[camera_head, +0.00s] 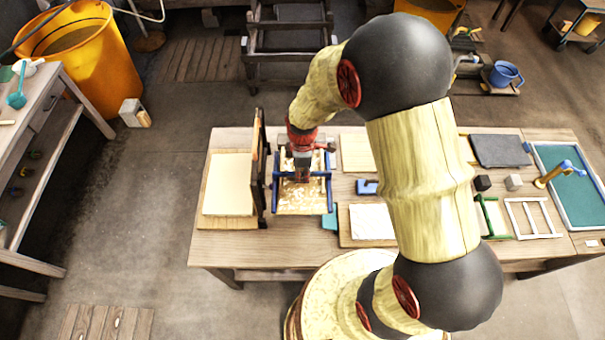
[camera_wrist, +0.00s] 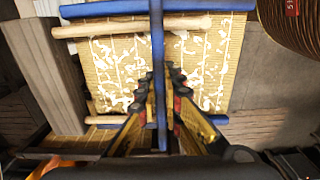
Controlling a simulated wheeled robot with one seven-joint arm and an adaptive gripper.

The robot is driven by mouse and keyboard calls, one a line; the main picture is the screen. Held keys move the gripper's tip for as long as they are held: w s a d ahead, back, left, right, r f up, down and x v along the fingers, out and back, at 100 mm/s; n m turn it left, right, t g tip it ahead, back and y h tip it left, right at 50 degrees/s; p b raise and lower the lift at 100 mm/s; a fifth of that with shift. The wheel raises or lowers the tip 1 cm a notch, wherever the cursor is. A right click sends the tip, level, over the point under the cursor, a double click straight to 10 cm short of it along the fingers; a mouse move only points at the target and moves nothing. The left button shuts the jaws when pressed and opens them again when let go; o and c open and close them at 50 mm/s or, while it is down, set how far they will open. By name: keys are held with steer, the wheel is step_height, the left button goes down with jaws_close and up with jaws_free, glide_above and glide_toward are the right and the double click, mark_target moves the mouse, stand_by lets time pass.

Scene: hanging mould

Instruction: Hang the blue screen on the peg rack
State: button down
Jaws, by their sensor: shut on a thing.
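The blue screen (camera_head: 318,207) has blue bars around a tan mesh flecked with white. It is below my gripper (camera_head: 302,178), over the table's left half. In the wrist view, my gripper (camera_wrist: 160,95) is shut on the blue bar that crosses the middle of the screen (camera_wrist: 215,65). A dark upright frame, apparently the peg rack (camera_head: 259,170), stands just left of the screen. In the wrist view, a wooden post (camera_wrist: 50,75) is at the left. Pale wooden rods (camera_wrist: 130,27) run beside the screen's blue end bars. I cannot tell whether the bars rest on them.
A pale sheet on a board (camera_head: 228,185) lies left of the rack. A blue-rimmed tray (camera_head: 577,190) is at the far right. My arm hides part of the table.

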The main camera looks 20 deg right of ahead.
steer(key=shift+f+b, duration=0.35)
steer(key=shift+f, duration=0.2)
steer(key=c, duration=1.9)
jaws_free()
step_height(320, 180, up, 12)
